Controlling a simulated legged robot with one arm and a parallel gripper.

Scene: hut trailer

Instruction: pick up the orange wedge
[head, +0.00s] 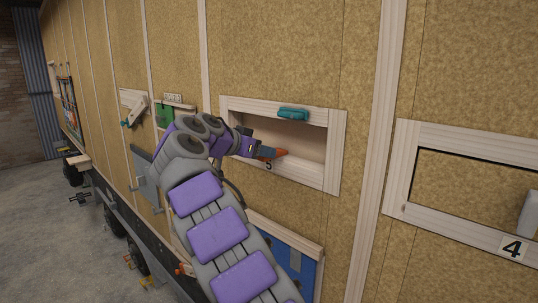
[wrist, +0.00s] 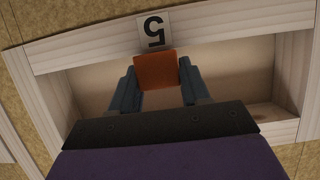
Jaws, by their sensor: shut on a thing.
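The orange wedge (wrist: 157,70) is between the two blue-grey fingers of my gripper (wrist: 158,82) in the wrist view. The fingers are shut on it, one on each side. In the head view the wedge (head: 272,153) shows at the tip of my gripper (head: 262,152), in front of the lower part of a framed recess (head: 335,150) in the wall. The wedge is close to the number 5 label (wrist: 153,29). I cannot tell whether it still touches the recess.
A teal handle-like piece (head: 293,113) sits on the recess's top frame. To the right is another framed opening (head: 408,170) with a number 4 label (head: 512,248). A blue panel (head: 295,268) lies below the recess. The floor at left (head: 35,215) is open.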

